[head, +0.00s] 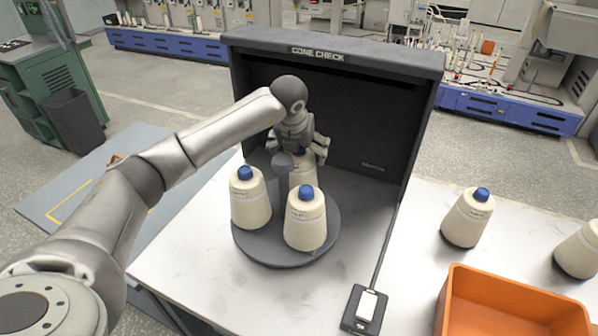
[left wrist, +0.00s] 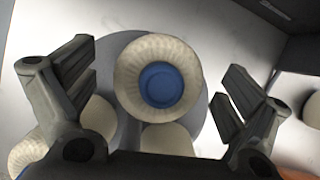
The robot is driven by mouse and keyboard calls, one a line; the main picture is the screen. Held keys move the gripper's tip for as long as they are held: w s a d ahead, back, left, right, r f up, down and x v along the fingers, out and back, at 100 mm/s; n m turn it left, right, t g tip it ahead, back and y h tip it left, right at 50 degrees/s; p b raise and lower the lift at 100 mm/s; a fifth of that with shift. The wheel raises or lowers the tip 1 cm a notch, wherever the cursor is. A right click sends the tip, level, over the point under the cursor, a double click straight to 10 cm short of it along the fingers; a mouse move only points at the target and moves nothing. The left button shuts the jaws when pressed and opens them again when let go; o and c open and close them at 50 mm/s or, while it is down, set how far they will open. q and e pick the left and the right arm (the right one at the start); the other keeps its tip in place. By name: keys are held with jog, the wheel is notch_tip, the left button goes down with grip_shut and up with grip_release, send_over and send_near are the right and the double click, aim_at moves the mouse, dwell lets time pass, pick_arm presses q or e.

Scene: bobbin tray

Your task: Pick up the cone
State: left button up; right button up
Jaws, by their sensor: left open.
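Three cream yarn cones with blue tips stand upright on a dark round turntable (head: 285,255) inside the "CONE CHECK" booth: a left cone (head: 251,206), a front cone (head: 306,228) and a back cone (head: 303,175). My left gripper (head: 300,150) is open and points down over the back cone, partly hiding its top. In the left wrist view a cone (left wrist: 132,72) shows from above, its blue tip between the spread fingers, with gaps on both sides. The other two cones show partly behind the fingers there. My right gripper is not in view.
The booth's dark walls (head: 345,110) stand behind and right of the gripper. A right cone (head: 465,220) and a far-right cone (head: 578,251) stand on the white table (head: 200,285) near an orange bin (head: 510,305). A switch box (head: 365,308) sits at the front.

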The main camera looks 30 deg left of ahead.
pick_arm(q)
jog(key=shift+r, duration=0.1)
jog(key=c, duration=1.8)
jog(key=shift+o, duration=0.2)
